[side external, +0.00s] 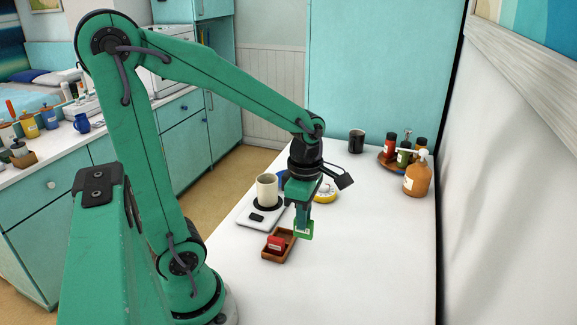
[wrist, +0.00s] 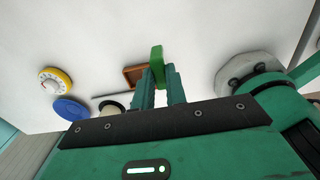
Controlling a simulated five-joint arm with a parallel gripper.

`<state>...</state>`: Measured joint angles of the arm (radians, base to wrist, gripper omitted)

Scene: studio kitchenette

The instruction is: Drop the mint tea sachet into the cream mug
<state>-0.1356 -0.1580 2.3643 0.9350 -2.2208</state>
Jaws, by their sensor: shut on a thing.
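The mint tea sachet (side external: 304,231), a small green packet with a pale label, hangs upright below my gripper (side external: 302,213). My gripper is shut on its top edge and holds it just right of the wooden tray, apart from the mug. In the wrist view the green sachet (wrist: 156,52) sticks out past the fingertips (wrist: 161,70). The cream mug (side external: 266,190) stands upright on a dark round plate of a white device, to the left of my gripper and higher in the picture. In the wrist view the mug is mostly hidden behind my gripper housing.
A wooden tray (side external: 270,257) holds a red packet (side external: 276,243). A yellow-ringed dial timer (side external: 327,193) and a blue object (side external: 283,180) are behind my gripper. A black mug (side external: 356,141), an amber pump bottle (side external: 416,175) and a bottle tray stand farther back.

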